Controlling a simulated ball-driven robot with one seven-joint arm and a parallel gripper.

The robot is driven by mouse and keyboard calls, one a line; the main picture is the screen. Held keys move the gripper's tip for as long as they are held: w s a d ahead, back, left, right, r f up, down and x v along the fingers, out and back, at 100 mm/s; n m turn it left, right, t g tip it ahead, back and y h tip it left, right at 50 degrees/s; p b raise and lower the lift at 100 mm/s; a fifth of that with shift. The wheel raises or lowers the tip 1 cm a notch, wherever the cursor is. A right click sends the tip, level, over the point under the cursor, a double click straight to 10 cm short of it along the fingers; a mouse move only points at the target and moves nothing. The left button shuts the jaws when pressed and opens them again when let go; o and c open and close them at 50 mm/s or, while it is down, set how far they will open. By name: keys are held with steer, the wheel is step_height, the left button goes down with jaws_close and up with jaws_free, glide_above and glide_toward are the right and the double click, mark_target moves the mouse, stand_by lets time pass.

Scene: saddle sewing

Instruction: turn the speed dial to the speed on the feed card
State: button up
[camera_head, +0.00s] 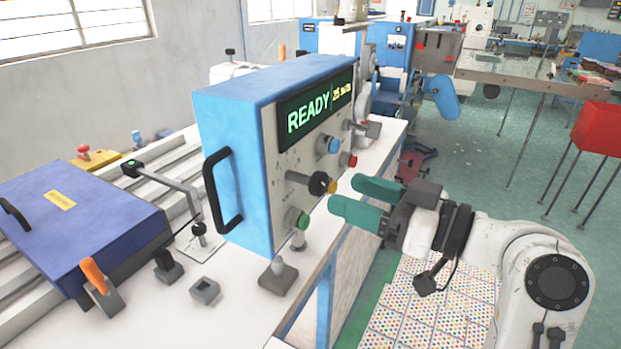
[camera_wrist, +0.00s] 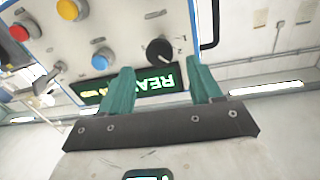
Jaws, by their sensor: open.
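The speed dial appears to be the round black knob (camera_head: 318,183) on the front of the blue control box (camera_head: 232,165). The wrist view shows the black knob (camera_wrist: 159,50) with a white pointer mark; its setting cannot be read. My gripper (camera_head: 344,194) has two teal fingers, spread apart and empty, just right of the knob in the head view. In the wrist view the knob appears between and beyond the fingertips (camera_wrist: 162,72), apart from them. The display (camera_head: 315,108) reads READY in green, with small yellow text that looks like 25. I cannot identify a feed card.
Blue (camera_head: 328,146), red (camera_head: 348,160), yellow (camera_head: 332,187) and green (camera_head: 302,221) buttons sit around the knob. A black handle (camera_head: 222,190) is on the box's side. A blue case (camera_head: 75,225) and an orange-handled tool (camera_head: 95,275) are at the left.

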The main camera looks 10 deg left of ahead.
mark_target(325, 183)
steer(key=p+x, duration=0.1)
steer(key=x, duration=0.7)
steer(key=shift+f, duration=0.1)
steer(key=shift+c, duration=0.4)
steer(key=c, duration=0.9)
steer(key=shift+c, duration=0.2)
steer(key=shift+m+p, duration=0.3)
steer(key=shift+p, duration=0.05)
steer(key=m+p, duration=0.6)
steer(key=shift+w+m+g+h, duration=0.1)
steer(key=shift+m+g+h, duration=0.2)
steer(key=shift+m, duration=0.1)
